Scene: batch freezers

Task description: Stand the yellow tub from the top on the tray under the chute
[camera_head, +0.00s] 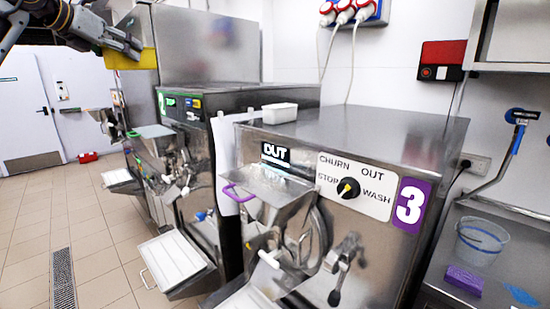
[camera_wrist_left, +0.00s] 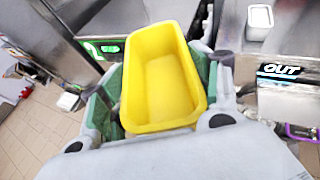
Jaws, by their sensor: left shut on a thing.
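The yellow tub (camera_head: 141,61) is held high at the upper left of the head view, in front of the machines and clear of any surface. My left gripper (camera_head: 122,45) is shut on it. In the left wrist view the tub (camera_wrist_left: 168,88) is open at the top, looks empty, and sits between the two fingers of the gripper (camera_wrist_left: 165,95). Below the middle machine a white tray (camera_head: 172,262) juts out, bare. A farther tray (camera_head: 118,178) shows at the left. My right gripper is not in view.
A white tub (camera_head: 280,112) stands on top of machine 3 (camera_head: 370,130). A clear bucket (camera_head: 480,240) and a purple sponge (camera_head: 464,280) are on the steel counter at the right. Levers and a purple handle (camera_head: 240,192) stick out from the machine fronts. The tiled floor at left is open.

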